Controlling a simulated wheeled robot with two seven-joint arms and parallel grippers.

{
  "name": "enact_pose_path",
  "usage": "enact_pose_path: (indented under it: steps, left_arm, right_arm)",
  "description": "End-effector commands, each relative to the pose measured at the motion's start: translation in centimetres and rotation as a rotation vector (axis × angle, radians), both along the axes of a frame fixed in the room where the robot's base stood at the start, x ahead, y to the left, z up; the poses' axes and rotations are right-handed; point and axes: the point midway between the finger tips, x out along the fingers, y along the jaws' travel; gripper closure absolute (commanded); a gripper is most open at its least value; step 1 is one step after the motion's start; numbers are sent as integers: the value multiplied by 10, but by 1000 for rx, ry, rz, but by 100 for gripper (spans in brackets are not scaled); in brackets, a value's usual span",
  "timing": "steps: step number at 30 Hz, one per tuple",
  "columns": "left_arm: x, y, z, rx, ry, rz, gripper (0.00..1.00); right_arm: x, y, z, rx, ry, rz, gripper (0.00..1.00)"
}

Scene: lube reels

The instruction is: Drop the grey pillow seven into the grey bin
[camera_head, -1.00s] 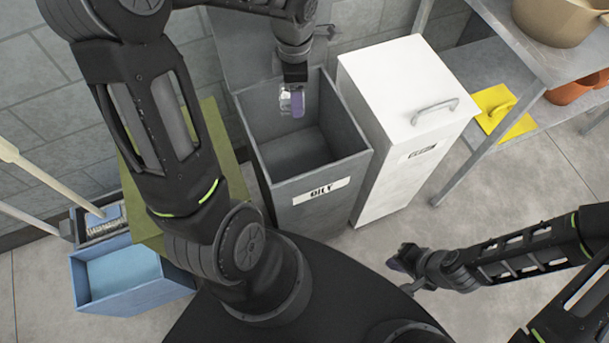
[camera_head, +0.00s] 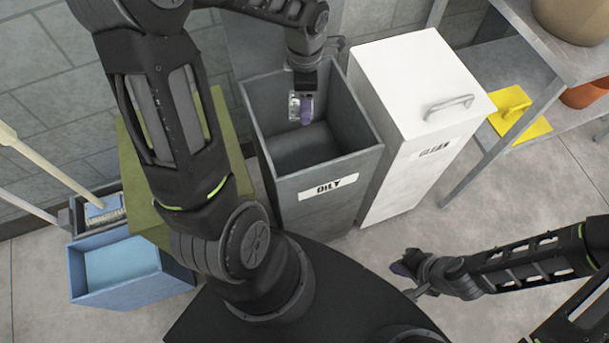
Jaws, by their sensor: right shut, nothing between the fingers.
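The grey bin (camera_head: 365,165), labelled "OILY", stands open at the centre. My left gripper (camera_head: 301,108) points down inside the bin's opening, with pale and purple parts at its tips. I cannot tell from this view whether its fingers are apart or closed on something. I cannot make out the grey pillow seven anywhere; part of the bin's inside is hidden by its walls and by my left gripper. My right gripper (camera_head: 403,270) is shut and empty, low over the floor at the right of centre.
A closed white bin (camera_head: 410,90) labelled "CLEAN" stands directly right of the grey bin. A blue bucket (camera_head: 120,270) stands at the lower left.

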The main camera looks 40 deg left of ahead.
Motion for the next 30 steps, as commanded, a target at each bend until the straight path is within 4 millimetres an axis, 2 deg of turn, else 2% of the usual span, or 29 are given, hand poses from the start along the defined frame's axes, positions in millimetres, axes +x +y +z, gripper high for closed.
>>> enact_pose_path:
  steps: [7,8,17,26,30]
  left_arm:
    - [0,0,0,1,-1,0,81]
    - [0,0,0,1,-1,0,34]
    - [0,0,0,1,-1,0,10]
    - [0,0,2,1,-1,0,10]
    - [1,0,13,2,-5,0,10]
  right_arm:
    - [0,0,0,0,0,0,100]
    - [0,0,0,0,0,0,100]
    - [0,0,0,0,0,0,100]
    - [0,0,0,0,0,0,100]
    - [0,0,0,0,0,0,100]
